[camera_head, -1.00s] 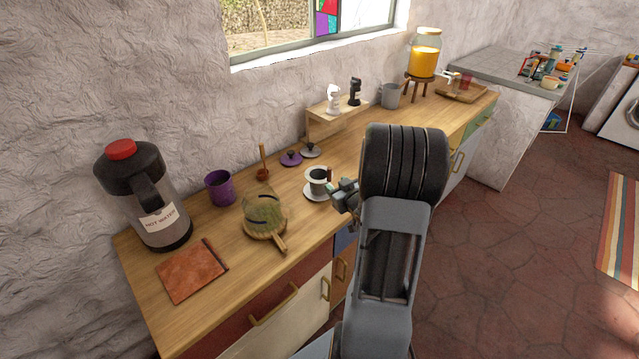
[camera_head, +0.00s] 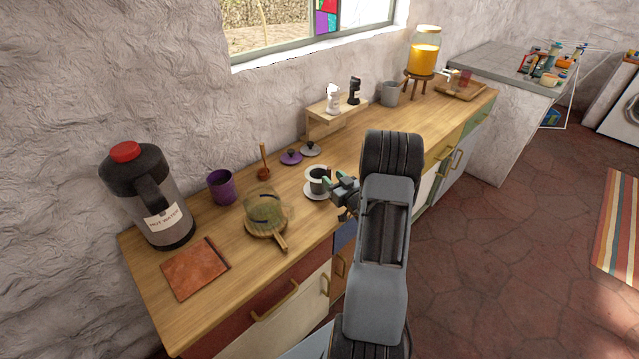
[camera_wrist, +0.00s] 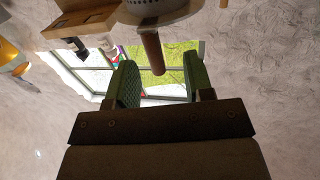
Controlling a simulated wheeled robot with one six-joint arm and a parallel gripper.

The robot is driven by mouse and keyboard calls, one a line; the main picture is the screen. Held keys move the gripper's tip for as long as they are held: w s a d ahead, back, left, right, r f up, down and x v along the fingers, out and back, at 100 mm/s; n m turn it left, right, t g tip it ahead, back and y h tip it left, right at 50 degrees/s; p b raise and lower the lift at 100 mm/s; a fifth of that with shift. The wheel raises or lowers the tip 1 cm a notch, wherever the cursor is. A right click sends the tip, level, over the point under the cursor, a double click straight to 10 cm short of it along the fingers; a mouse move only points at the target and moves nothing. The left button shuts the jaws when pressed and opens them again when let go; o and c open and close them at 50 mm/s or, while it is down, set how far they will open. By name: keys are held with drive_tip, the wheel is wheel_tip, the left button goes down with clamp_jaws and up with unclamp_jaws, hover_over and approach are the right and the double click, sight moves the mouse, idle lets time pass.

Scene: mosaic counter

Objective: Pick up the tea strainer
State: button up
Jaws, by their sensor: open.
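The tea strainer appears in the wrist view as a grey perforated bowl (camera_wrist: 160,8) at the top edge with a brown handle (camera_wrist: 152,48). In the head view it seems to sit on a white cup (camera_head: 316,184) on a saucer, where I see only a dark top. My gripper (camera_head: 327,180) is at the right side of this cup. In the wrist view my gripper (camera_wrist: 157,65) is open, with green pads on either side of the handle. The handle's end lies between the fingertips, with visible gaps on both sides.
A glass pot (camera_head: 264,208) on a wooden board stands left of the cup. Two lids (camera_head: 291,157) and a small shelf (camera_head: 335,115) with shakers are behind it. A purple mug (camera_head: 221,187) and a hot water jug (camera_head: 150,200) stand further left.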

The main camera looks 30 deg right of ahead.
sight(330, 175)
drive_tip(key=shift+w+d+p, duration=0.15)
drive_tip(key=shift+w+p, duration=0.45)
drive_tip(key=shift+w, duration=0.75)
drive_tip(key=shift+w+d+p, duration=0.15)
drive_tip(key=shift+w+p, duration=0.4)
drive_tip(key=shift+w, duration=0.8)
drive_tip(key=shift+c, duration=0.3)
clamp_jaws()
